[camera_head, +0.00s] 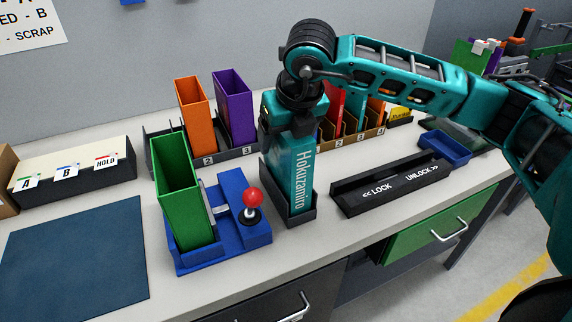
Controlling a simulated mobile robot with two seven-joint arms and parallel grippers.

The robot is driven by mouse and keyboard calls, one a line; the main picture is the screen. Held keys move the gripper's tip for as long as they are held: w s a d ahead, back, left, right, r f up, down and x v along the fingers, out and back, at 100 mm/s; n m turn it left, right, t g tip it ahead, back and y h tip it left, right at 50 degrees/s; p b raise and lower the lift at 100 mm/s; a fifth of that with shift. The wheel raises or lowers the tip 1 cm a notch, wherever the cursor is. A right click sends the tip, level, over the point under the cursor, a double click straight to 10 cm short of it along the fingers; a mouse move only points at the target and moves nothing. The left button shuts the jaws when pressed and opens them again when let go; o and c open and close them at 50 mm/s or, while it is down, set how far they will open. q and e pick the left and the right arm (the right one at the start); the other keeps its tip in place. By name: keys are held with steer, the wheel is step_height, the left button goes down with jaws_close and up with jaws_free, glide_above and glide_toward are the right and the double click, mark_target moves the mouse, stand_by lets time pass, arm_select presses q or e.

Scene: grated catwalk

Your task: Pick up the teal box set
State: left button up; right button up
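The teal box set (301,181), lettered "Hokuzamiro", stands upright in a black holder (302,217) at the middle of the bench. My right arm comes in from the right and bends down over it. My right gripper (303,127) points downward at the top of the teal box set. A dark finger shows against the box's top; the other finger and the box's upper edge are hidden, so I cannot tell if it is gripping. My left gripper is not in view.
Left of the holder, a blue fixture (236,240) with a red-knobbed lever (252,200) holds a green case (180,188). Orange (196,117) and purple (233,105) cases stand behind. A black LOCK/UNLOCK slide (390,187) lies right, near a blue tray (446,148).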

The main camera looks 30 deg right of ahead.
stand_by(0.3)
jaws_close()
stand_by(0.6)
